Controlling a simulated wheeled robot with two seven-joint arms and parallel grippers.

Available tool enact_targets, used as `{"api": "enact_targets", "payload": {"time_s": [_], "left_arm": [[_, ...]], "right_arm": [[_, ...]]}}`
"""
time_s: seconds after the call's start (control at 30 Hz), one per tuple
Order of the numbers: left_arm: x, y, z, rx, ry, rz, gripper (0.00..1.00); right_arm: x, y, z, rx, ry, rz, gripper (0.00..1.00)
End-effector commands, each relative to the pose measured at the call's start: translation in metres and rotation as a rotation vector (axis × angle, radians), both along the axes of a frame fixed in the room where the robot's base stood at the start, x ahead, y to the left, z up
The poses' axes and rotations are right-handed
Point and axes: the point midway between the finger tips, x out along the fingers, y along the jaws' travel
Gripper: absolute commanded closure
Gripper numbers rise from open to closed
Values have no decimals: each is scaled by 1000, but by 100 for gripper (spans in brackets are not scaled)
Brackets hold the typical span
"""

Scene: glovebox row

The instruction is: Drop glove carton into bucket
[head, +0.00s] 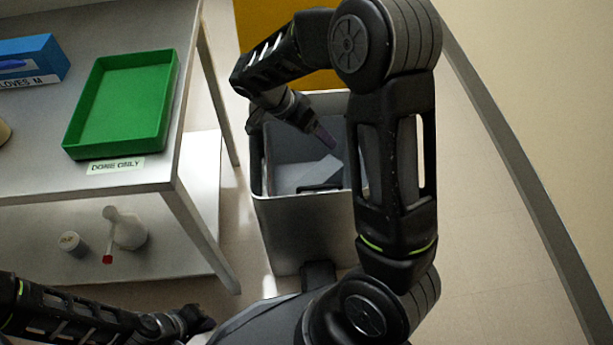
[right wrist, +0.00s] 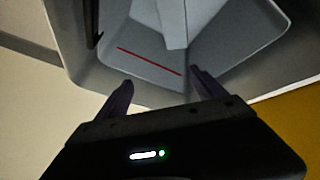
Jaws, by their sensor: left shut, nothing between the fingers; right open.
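The bucket is a tall grey bin (head: 305,235) with an open top, standing on the floor right of the table. My right gripper (head: 326,138) reaches over its opening with the fingers pointing in. In the right wrist view the right gripper (right wrist: 161,80) is open, with nothing between its fingers. A pale grey, box-like thing (right wrist: 160,18) shows inside the bucket, apart from the fingers; I cannot tell whether it is a glove carton. A blue carton marked GLOVES M (head: 35,62) lies on the table at far left. My left gripper (head: 203,320) is shut and empty at lower left.
A green tray (head: 160,110) with a DONE ONLY label stands on the table (head: 45,165). A white bottle (head: 128,230) and a small jar (head: 72,243) are on the lower shelf. A yellow panel (head: 265,20) stands behind the bucket. Floor to the right is clear.

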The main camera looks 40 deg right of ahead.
Motion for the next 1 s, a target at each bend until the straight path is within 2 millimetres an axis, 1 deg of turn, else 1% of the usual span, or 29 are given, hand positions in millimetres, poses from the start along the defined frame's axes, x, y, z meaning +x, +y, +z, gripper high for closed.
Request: {"api": "enact_targets", "payload": {"time_s": [0.03, 0.2, 0.3, 0.4, 0.53, 1.0], "left_arm": [[-1, -1, 3, -1, 1, -2, 100], [-2, -2, 10, -3, 3, -5, 100], [-2, -2, 13, -4, 4, -6, 100], [-2, -2, 14, -4, 4, -6, 100], [-2, -2, 14, -3, 3, -6, 100], [-2, -2, 14, -2, 3, -6, 100]], "right_arm": [[2, 4, 9, 0, -3, 3, 21], [6, 19, 33, 0, -3, 3, 21], [9, 26, 46, 0, -4, 2, 21], [10, 31, 54, 1, -1, 2, 21], [10, 33, 56, 0, 0, 1, 21], [10, 33, 56, 0, 0, 1, 21]]}}
